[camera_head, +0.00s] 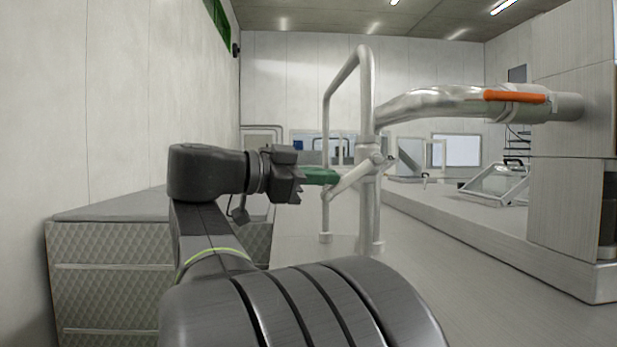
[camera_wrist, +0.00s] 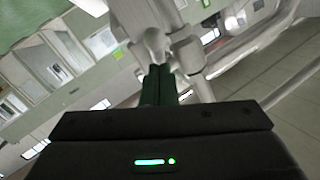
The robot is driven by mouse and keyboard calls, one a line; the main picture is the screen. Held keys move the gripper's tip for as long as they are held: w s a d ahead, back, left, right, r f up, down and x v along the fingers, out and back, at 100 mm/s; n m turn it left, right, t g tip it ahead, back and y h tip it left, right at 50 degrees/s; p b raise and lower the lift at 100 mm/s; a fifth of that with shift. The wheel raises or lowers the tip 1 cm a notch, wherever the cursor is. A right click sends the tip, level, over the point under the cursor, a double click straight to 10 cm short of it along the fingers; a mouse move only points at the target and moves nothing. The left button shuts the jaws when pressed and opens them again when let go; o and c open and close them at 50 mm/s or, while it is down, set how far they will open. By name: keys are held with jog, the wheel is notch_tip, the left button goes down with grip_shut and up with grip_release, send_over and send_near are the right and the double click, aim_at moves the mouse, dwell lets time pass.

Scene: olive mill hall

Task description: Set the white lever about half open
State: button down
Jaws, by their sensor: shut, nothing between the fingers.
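The white lever (camera_head: 356,176) sits on the upright pale metal pipe (camera_head: 369,215). It slants from its pivot at the upper right down to its free end at the lower left. My gripper (camera_head: 334,176) has green fingers and is shut with nothing between them. Its fingertips are at the lever's lower left part in the head view; whether they touch it I cannot tell. In the wrist view the green fingers (camera_wrist: 159,84) point at the rounded pale end of the lever (camera_wrist: 152,46), close in front of them.
An orange handle (camera_head: 515,97) lies along the horizontal pipe at the upper right. A pale rail (camera_head: 326,130) rises beside the upright pipe. A patterned metal cabinet (camera_head: 110,280) stands at the left by the wall. Open floor (camera_head: 480,290) shows at the right.

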jog(key=shift+d+f+h+b, duration=0.15)
jog(key=shift+f+h+b, duration=0.5)
jog(key=shift+b, duration=1.45)
jog(key=shift+d+f+t+b, duration=0.1)
jog(key=shift+f+t+b, duration=0.2)
jog(key=shift+b, duration=0.85)
jog(key=shift+n, duration=0.3)
jog(key=shift+r, duration=0.25)
